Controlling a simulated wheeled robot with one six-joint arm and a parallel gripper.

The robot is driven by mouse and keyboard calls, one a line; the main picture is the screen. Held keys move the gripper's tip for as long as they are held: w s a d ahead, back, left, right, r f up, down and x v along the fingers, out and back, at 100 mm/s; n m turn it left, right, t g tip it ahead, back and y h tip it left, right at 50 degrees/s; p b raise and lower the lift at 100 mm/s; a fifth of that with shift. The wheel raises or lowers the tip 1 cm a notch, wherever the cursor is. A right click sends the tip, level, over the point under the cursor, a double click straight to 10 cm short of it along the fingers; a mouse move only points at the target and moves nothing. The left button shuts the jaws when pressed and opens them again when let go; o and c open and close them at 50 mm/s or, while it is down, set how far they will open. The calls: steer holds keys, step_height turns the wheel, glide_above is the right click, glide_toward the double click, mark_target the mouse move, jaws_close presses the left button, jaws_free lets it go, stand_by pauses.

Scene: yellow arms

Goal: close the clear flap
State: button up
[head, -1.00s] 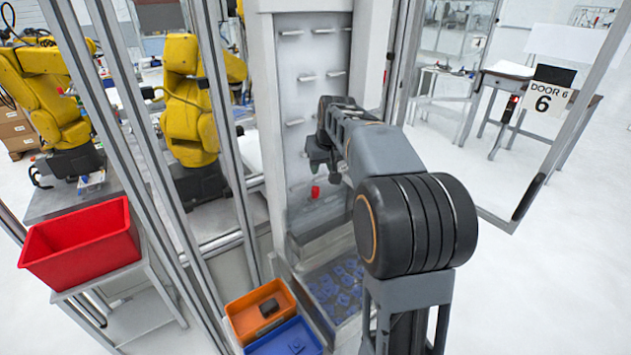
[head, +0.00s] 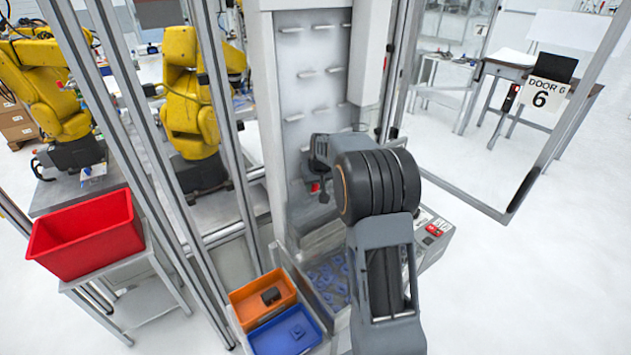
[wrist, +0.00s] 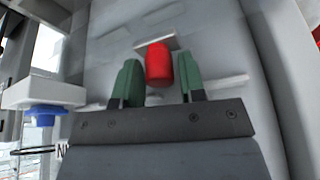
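A red knob (head: 315,188) shows in front of the pale pegged panel (head: 312,105) of the tall white cabinet. It seems to belong to the clear flap, but I cannot make out the flap's edges or its angle. In the wrist view the red knob (wrist: 158,64) stands between the two green fingers of my gripper (wrist: 158,82). The fingers are apart, with a small gap on each side of the knob. In the head view my gripper (head: 322,190) is at the knob, partly hidden by my own arm.
Blue parts (head: 328,280) lie in the clear-walled bin at the cabinet's foot. An orange bin (head: 248,312) and a blue bin (head: 262,345) stand to its left. Metal posts rise further left, before a red crate (head: 85,235). A control box (head: 437,235) is at right.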

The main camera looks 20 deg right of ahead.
steer(key=shift+f, duration=0.1)
jaws_close()
stand_by(0.3)
